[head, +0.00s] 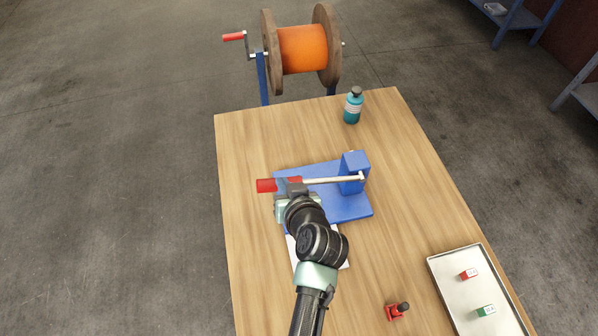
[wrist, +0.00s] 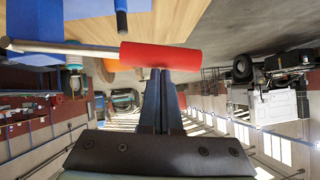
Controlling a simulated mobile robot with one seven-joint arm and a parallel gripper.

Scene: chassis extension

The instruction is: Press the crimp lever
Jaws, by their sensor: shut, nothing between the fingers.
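The crimp lever has a red handle (head: 266,185) and a pale metal rod (head: 335,180) that runs right to a blue post (head: 353,168) on a blue base plate (head: 348,208). The rod looks close to level. My gripper (head: 290,184) is at the handle and hides part of it in the head view. In the wrist view the red handle (wrist: 185,58) lies across the tips of my gripper (wrist: 160,72). The fingers are together with nothing between them. The tips look touching or very close to the handle; I cannot tell which.
A teal bottle (head: 353,106) stands at the back of the wooden table (head: 250,145). A metal tray (head: 463,308) with a red and a green block is at front right. A small red item with a black knob (head: 395,311) lies beside it. An orange cable reel (head: 303,48) stands beyond the table.

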